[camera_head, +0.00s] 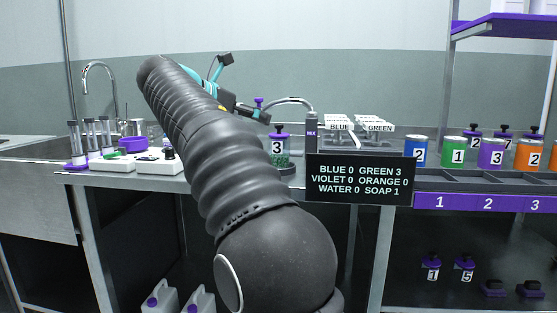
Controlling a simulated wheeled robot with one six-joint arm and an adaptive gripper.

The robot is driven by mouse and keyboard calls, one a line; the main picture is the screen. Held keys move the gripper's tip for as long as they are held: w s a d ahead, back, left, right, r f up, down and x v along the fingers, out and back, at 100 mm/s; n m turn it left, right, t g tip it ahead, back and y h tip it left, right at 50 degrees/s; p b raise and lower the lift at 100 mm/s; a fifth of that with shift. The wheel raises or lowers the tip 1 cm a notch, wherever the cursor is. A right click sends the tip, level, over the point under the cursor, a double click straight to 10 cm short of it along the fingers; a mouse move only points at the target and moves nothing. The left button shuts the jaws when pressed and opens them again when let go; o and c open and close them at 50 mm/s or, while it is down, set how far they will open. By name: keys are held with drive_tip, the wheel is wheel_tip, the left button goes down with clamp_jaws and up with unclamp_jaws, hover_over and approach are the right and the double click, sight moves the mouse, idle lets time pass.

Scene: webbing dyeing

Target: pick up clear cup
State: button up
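A clear cup (279,157) with a purple band and lid-like top, a label "3" and something green inside stands upright on the counter, right of my arm. It is on or just behind a dark round base (287,169). My gripper (262,115) is small and dark at the far end of my arm, above and slightly left of the cup. A small purple knob shows beside the gripper; I cannot tell if it is held. The fingers are too small to tell open from shut. My arm covers part of the counter left of the cup.
A display board (358,179) stands right of the cup, and a mixing spout (311,128) behind it. Colored cans, including a blue one (416,152), stand on the right shelf. A white device (160,162) and clear tubes (90,137) are at left by the sink faucet (100,85).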

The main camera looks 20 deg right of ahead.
sight(277, 134)
drive_tip(key=x, duration=0.2)
drive_tip(key=b+x, duration=0.1)
drive_tip(key=x, duration=0.4)
drive_tip(key=shift+w+f+b, duration=0.15)
drive_tip(key=shift+f+b, duration=0.2)
drive_tip(key=shift+f, duration=0.1)
drive_tip(key=x, duration=0.1)
drive_tip(key=b+x, duration=0.1)
drive_tip(key=x, duration=0.1)
drive_tip(key=shift+w+f, duration=0.2)
drive_tip(key=shift+f, duration=0.2)
drive_tip(key=shift+w+d, duration=0.1)
drive_tip(key=shift+d, duration=0.3)
clamp_jaws()
